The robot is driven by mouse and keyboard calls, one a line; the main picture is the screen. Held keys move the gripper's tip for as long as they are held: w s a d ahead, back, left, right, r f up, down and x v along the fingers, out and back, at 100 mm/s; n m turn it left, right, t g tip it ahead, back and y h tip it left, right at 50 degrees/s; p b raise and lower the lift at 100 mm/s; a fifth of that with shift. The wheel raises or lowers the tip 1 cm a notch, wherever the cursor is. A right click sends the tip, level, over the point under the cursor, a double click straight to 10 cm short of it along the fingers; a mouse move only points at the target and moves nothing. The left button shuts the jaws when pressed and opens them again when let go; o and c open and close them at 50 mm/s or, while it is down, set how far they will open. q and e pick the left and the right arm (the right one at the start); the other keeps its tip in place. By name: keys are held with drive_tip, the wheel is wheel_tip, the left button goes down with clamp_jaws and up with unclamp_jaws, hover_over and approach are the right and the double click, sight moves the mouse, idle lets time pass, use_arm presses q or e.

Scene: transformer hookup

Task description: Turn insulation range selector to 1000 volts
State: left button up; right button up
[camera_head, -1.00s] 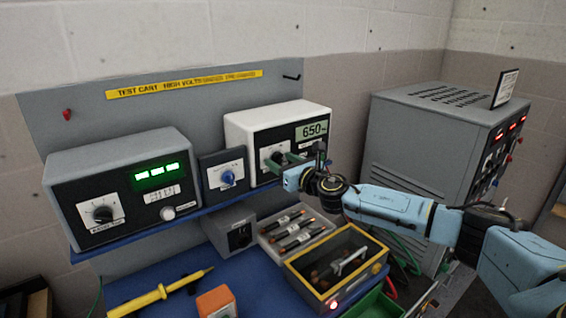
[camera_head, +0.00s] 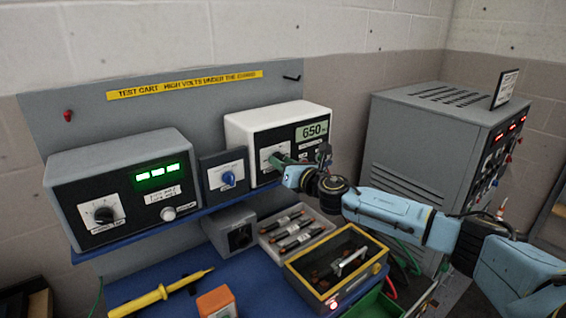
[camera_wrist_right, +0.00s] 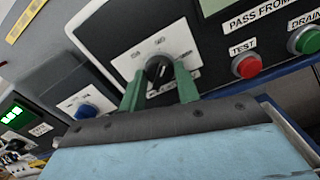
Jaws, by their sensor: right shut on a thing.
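The insulation tester is a white box (camera_head: 236,121) on the blue shelf, with a grey-green display (camera_head: 313,130) reading 650. Its range selector is a black knob (camera_wrist_right: 159,71) on a white dial plate (camera_wrist_right: 172,47), seen in the right wrist view. My right gripper (camera_head: 279,161) reaches it from the right. Its green fingers (camera_wrist_right: 158,84) are shut on the knob, one on each side. The fingers hide much of the knob in the head view. The dial markings are partly covered and too small to read. My left gripper is not in view.
A red test button (camera_wrist_right: 246,67) and a green drain button (camera_wrist_right: 305,40) sit right of the knob. A small panel with a blue knob (camera_head: 228,178) stands to the left. Below are a grey tray (camera_head: 268,240) and a yellow-rimmed box (camera_head: 299,281).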

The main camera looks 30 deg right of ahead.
drive_tip(key=shift+m+p, duration=0.85)
drive_tip(key=shift+m, duration=3.45)
drive_tip(key=o, duration=1)
drive_tip(key=shift+c, duration=0.2)
drive_tip(key=shift+s, duration=0.1)
drive_tip(key=s+b, duration=0.2)
drive_tip(key=s, duration=1.1)
drive_tip(key=shift+d+b, duration=0.3)
drive_tip(key=shift+d, duration=0.15)
